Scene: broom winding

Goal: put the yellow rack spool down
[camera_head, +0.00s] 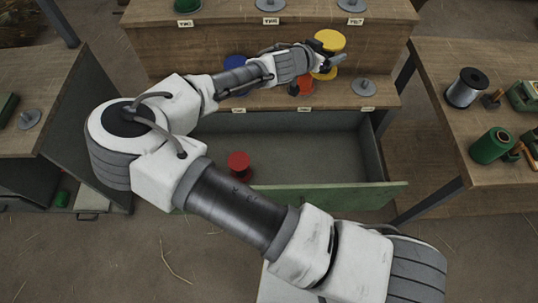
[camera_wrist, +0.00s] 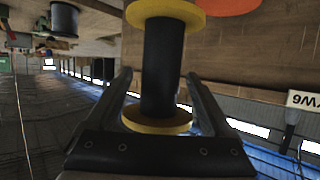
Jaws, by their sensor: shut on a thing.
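The yellow rack spool (camera_head: 330,40) has yellow flanges and a dark core. In the head view it is upright at the right part of the rack. My gripper (camera_head: 325,60) reaches it from the left and is shut around its core. In the wrist view the spool (camera_wrist: 163,65) stands between the two fingers of my gripper (camera_wrist: 159,80). The rack's lower shelf (camera_head: 330,97) is below the spool. I cannot tell whether the spool touches it.
A red spool (camera_head: 305,85) and a blue spool (camera_head: 237,66) stand on the lower shelf. An empty grey holder (camera_head: 364,88) is at its right. An open green drawer (camera_head: 330,195) below holds another red spool (camera_head: 238,164). The right table (camera_head: 432,75) carries several spools and tools.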

